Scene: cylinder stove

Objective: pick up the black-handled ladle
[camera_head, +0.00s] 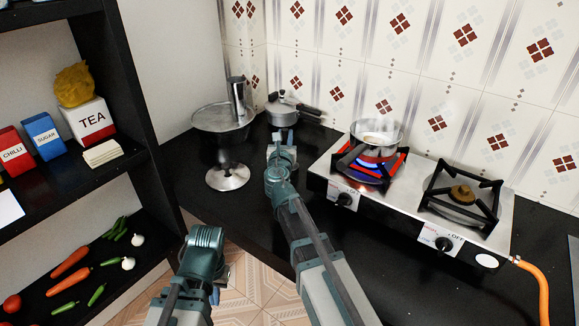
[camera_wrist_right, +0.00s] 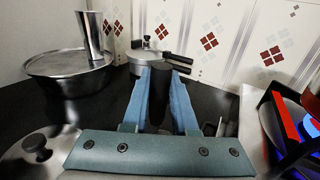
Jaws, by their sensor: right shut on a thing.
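My right gripper (camera_head: 281,150) is at the back of the counter, left of the stove. In the right wrist view its two blue fingers (camera_wrist_right: 160,98) are closed around a black handle (camera_wrist_right: 157,92), which looks like the ladle's. The rest of the ladle is hidden or cannot be made out. In the head view the gripper and arm hide the handle. My left gripper (camera_head: 221,278) hangs in front of the counter, over the floor, away from the counter things. Its fingers are too hidden to judge.
A pressure cooker (camera_head: 282,112) stands just behind the right gripper. A steel pan on a stand (camera_head: 205,118) holds a metal cylinder, left. A lid (camera_head: 228,177) lies near it. Shelves (camera_head: 130,160) stand left.

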